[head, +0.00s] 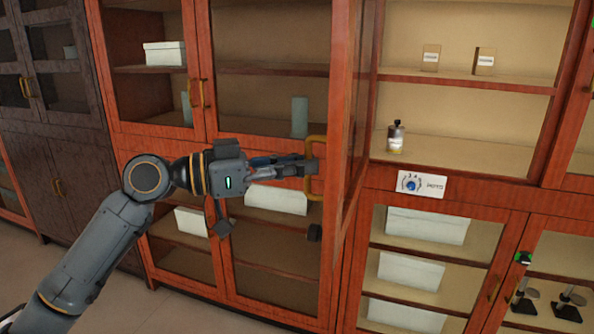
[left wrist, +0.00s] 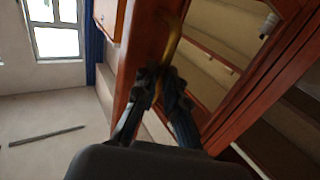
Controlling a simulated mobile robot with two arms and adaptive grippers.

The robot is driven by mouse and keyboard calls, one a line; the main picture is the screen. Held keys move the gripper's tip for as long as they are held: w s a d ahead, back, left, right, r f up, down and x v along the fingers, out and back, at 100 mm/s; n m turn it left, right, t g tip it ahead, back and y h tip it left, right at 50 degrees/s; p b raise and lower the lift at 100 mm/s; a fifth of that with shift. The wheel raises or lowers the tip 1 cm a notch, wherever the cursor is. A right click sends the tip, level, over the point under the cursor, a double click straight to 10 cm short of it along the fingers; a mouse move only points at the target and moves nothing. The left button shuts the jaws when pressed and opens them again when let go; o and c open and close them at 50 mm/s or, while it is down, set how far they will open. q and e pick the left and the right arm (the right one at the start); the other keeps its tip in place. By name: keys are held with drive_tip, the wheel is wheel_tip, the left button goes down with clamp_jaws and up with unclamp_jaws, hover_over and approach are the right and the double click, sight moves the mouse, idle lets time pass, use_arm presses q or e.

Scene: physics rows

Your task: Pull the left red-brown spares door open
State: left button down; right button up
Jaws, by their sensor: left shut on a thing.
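The red-brown glass door (head: 352,130) stands swung out from the cabinet, seen almost edge-on in the head view. Its brass handle (head: 308,150) is on the near part of the door. My left gripper (head: 311,169) reaches in from the left and is shut on this handle. In the left wrist view the fingers (left wrist: 162,82) close around the lower part of the brass handle (left wrist: 174,38), beside the door's red-brown frame (left wrist: 143,50). The fingertips partly hide the handle. My right gripper is not in view.
The shelves right of the door are exposed, with a bottle (head: 396,138) and two small boxes. A labelled plate (head: 422,184) is below them. Closed glass doors (head: 272,100) are on the left. Lower glass doors (head: 440,225) hold white boxes. The floor (left wrist: 50,140) at left is mostly clear.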

use_arm(q)
drive_tip(key=shift+w+a+r, duration=0.3)
drive_tip(key=shift+w+r, duration=0.1)
drive_tip(key=shift+r, duration=0.05)
drive_tip(key=shift+d, duration=0.1)
drive_tip(key=c, duration=1.7)
unclamp_jaws()
drive_tip(key=shift+c, duration=0.2)
drive_tip(key=o, duration=0.3)
drive_tip(key=shift+w+d+f, duration=0.15)
drive_tip(key=shift+w+d, duration=0.05)
drive_tip(key=shift+d, duration=0.05)
drive_tip(key=shift+o, duration=0.2)
drive_tip(key=v, duration=1.1)
drive_tip(key=shift+a+f, duration=0.25)
drive_tip(key=shift+a, duration=0.15)
drive_tip(key=shift+s, duration=0.15)
